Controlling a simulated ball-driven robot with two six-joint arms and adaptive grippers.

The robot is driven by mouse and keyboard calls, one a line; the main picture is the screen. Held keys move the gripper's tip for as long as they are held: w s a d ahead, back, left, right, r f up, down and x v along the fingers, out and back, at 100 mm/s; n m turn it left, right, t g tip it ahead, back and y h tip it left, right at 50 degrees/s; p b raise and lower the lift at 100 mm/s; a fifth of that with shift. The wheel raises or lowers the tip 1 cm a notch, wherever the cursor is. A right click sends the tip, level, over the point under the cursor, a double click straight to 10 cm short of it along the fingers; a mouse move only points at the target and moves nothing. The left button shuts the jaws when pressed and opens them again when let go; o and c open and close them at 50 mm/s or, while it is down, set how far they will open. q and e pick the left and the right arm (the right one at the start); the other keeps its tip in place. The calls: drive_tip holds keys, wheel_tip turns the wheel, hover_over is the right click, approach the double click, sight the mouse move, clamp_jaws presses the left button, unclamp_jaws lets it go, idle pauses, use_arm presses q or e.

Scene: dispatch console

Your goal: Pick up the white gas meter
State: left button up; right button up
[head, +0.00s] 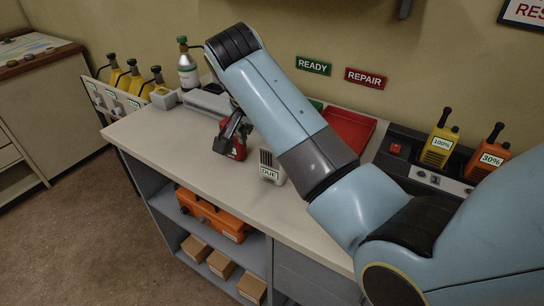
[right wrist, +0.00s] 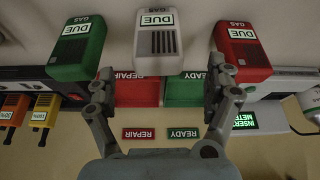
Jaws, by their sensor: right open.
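The white gas meter (head: 271,167) stands on the counter in the head view, with a DUE label and a dark grille. In the right wrist view, the white meter (right wrist: 158,42) is upside down at top centre, between a green meter (right wrist: 78,48) and a red meter (right wrist: 242,52). My right gripper (right wrist: 160,88) is open and empty there, its fingers spread to either side of the white meter's line and apart from it. In the head view my right gripper (head: 231,127) overlaps the red meter (head: 238,150). The green meter is hidden behind my arm. My left gripper is out of view.
A red tray (head: 350,128) under the REPAIR sign and a partly hidden green tray (head: 316,104) lie at the counter's back. Radios (head: 439,148) stand in a charger at right. A gas cylinder (head: 188,73) stands at back left. The counter's front left is clear.

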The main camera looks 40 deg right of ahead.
sight(273, 163)
drive_tip(key=shift+x, duration=0.85)
drive_tip(key=x, duration=0.3)
drive_tip(key=p+x, duration=0.1)
drive_tip(key=shift+s+a+f, duration=0.1)
drive_tip(key=shift+s+f, duration=0.15)
drive_tip(key=shift+f, duration=0.45)
drive_tip(key=shift+w+f, duration=0.1)
drive_tip(key=shift+c, duration=0.2)
drive_tip(key=c, duration=1.1)
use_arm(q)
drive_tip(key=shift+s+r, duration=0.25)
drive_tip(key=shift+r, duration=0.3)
use_arm(e)
drive_tip(key=shift+c, duration=1.2)
